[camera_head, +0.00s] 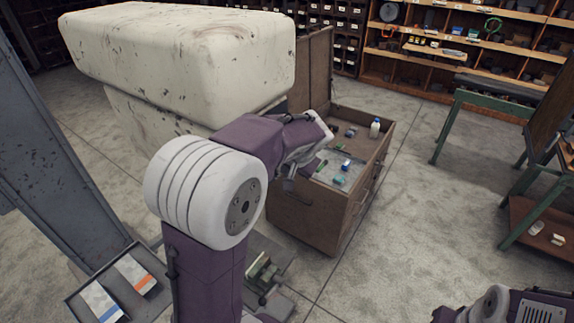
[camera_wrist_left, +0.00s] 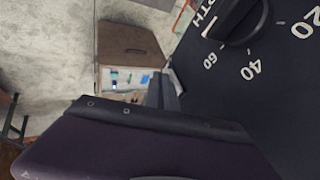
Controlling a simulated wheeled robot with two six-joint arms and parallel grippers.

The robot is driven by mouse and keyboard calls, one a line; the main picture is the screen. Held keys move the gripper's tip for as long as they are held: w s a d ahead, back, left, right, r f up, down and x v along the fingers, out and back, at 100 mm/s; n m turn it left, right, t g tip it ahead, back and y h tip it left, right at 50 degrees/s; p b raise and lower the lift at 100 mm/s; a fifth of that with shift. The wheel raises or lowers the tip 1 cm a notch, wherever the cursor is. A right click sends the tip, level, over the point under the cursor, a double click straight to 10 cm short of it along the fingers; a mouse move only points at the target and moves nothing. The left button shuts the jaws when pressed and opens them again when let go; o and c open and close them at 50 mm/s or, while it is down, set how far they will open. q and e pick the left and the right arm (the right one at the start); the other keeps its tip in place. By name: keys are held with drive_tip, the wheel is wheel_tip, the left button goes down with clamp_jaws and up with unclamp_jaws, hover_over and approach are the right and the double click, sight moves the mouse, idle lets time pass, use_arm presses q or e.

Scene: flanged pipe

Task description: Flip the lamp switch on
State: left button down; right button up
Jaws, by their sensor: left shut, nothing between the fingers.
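My left arm comes up in front of a large worn cream machine head (camera_head: 185,55) in the head view. My left gripper (camera_head: 289,182) is at the machine's right side, partly hidden by its own wrist. In the left wrist view the finger ends (camera_wrist_left: 165,92) show close together, shut and empty. Beside them is a dark panel (camera_wrist_left: 285,85) with white numbers and letters ending in "PTH". A black knob (camera_wrist_left: 238,20) sits on this panel, cut off by the top edge. I cannot make out a lamp switch in either view. My right gripper is out of view.
An open brown cabinet (camera_head: 305,222) with small items and a white bottle (camera_head: 375,128) stands behind the gripper. A grey column (camera_head: 62,150) is at left. A green-legged bench (camera_head: 480,97) is at right.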

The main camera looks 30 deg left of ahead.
use_arm(q)
drive_tip(key=shift+r+p, duration=0.6)
drive_tip(key=shift+r, duration=0.15)
drive_tip(key=shift+w, duration=0.1)
